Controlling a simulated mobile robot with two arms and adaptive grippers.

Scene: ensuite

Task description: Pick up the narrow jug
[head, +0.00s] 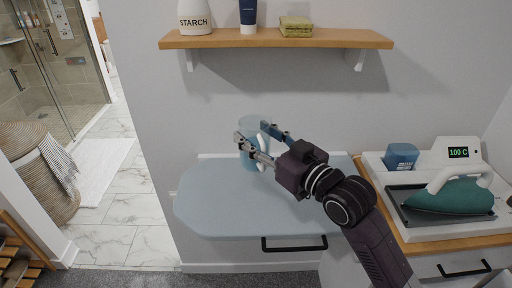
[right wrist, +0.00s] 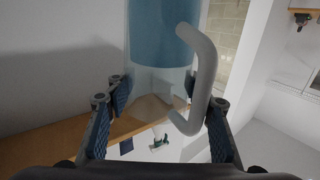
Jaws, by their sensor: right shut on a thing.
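The narrow jug (head: 247,161) is a slim clear vessel with blue in its lower part and a pale handle. In the head view it is upright over the back of the pale blue ironing board (head: 215,205). My right gripper (head: 253,131) comes in from the right and is shut on the jug, one finger on each side. In the right wrist view, the jug (right wrist: 162,35) stands between the fingers (right wrist: 160,118), with its white handle (right wrist: 206,75) to the right. I cannot tell whether its base touches the board. My left gripper is not in view.
A wooden shelf (head: 350,39) above holds a starch bottle (head: 194,17), a dark blue tube (head: 248,14) and folded cloths (head: 296,27). At right are a blue cup (head: 401,156) and a teal iron (head: 455,197) on its stand. The board's left part is clear.

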